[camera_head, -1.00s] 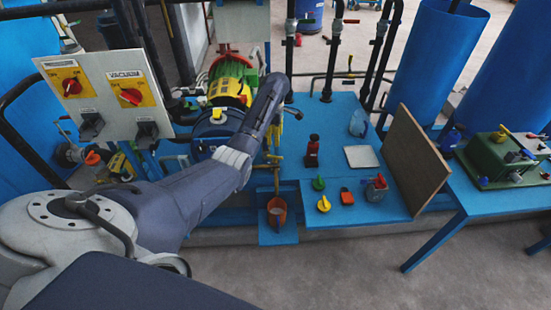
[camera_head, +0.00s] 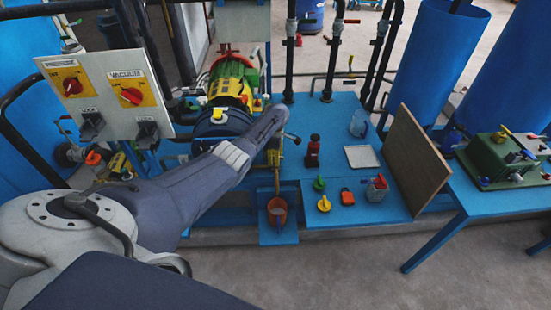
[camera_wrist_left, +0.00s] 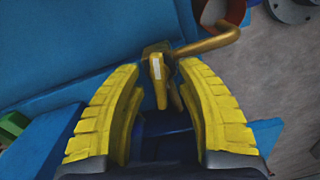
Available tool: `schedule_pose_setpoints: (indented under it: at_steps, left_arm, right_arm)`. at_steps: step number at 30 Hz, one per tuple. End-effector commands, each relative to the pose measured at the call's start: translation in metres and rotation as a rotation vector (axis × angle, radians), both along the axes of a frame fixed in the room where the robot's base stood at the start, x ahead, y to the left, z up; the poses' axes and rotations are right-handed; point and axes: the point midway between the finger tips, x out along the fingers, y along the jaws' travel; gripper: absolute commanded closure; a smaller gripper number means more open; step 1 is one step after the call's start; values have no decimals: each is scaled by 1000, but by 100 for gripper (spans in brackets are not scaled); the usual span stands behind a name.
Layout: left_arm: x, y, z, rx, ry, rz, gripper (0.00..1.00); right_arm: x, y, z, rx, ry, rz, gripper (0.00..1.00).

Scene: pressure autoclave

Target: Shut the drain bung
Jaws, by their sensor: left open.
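The brass drain bung (camera_wrist_left: 157,82) has a small flat handle with a pale face, and a bent brass pipe (camera_wrist_left: 212,44) runs right from it in the left wrist view. My left gripper (camera_wrist_left: 160,66) has yellow ridged fingers. It is open, with one finger on each side of the bung and a visible gap to each. In the head view my left gripper (camera_head: 272,156) is small and partly hidden by my wrist, at the brass drain fitting. An orange-brown cup (camera_head: 277,212) stands below on a blue ledge. My right gripper is not in view.
A panel with red knobs (camera_head: 128,97) stands at left. Grey floor is clear in front.

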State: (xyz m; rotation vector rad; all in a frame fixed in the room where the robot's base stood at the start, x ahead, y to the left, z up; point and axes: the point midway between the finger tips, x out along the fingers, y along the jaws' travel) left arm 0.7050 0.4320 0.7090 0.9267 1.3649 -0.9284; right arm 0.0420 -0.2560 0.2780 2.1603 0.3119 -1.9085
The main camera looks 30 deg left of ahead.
Motion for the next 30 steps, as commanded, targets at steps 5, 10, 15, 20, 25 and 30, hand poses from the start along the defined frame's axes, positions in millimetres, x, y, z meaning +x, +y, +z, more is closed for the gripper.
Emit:
schedule_pose_setpoints:
  at_steps: [5,10,15,20,25,30]
  left_arm:
    - [0,0,-2,0,-1,0,64]
    - [0,0,-2,0,-1,0,64]
    - [0,0,-2,0,-1,0,74]
    - [0,0,-2,0,-1,0,92]
    - [0,0,-2,0,0,0,100]
    - [0,0,-2,0,0,-3,100]
  right_arm:
    - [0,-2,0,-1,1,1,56]
    - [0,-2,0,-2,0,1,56]
    - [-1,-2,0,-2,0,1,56]
    - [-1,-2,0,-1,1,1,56]
    - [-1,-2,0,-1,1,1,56]
    - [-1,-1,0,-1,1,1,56]
